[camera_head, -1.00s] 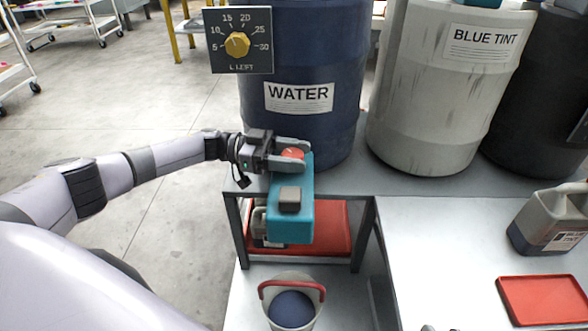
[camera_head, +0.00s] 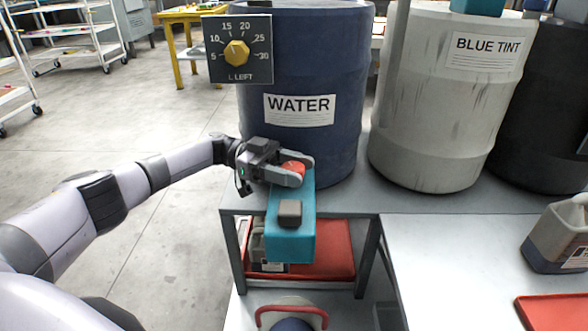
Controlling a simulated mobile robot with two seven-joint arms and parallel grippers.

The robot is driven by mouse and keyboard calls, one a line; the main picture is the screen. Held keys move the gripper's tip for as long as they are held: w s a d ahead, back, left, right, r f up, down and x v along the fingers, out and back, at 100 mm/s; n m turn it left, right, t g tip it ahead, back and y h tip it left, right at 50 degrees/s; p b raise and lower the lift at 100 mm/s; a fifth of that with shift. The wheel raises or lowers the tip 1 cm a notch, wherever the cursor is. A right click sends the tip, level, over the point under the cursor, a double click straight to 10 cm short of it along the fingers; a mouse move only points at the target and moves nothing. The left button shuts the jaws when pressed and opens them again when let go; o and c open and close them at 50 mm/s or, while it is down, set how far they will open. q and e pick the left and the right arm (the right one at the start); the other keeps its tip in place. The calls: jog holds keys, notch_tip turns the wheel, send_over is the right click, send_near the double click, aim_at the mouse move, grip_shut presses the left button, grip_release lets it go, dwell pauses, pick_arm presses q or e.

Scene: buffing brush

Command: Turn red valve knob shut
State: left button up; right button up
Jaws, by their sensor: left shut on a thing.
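The red valve knob (camera_head: 292,168) sits on top of the teal valve block (camera_head: 291,236), which stands out in front of the blue WATER barrel (camera_head: 300,128). My left gripper (camera_head: 297,171) reaches in from the left, its two fingers around the knob, one on the far side and one on the near side. It is shut on the knob, which is partly hidden between the fingers. My right gripper is not in view.
A gauge panel (camera_head: 238,50) marked "L LEFT" hangs before the barrel, its yellow pointer up. A BLUE TINT barrel (camera_head: 437,125) stands to the right. Below the block are a red tray (camera_head: 337,262) and a bucket with a red handle (camera_head: 291,312). A jug (camera_head: 556,240) stands right.

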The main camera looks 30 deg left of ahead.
aim_at(282, 166)
pick_arm(q)
jog(key=o, duration=0.9)
jog(key=shift+o, duration=0.2)
jog(key=shift+s+a+b, duration=0.15)
jog(key=shift+a, duration=1.6)
jog(key=shift+s+a+b, duration=0.1)
jog(key=shift+a+b, duration=0.05)
jog(key=shift+a, duration=1.6)
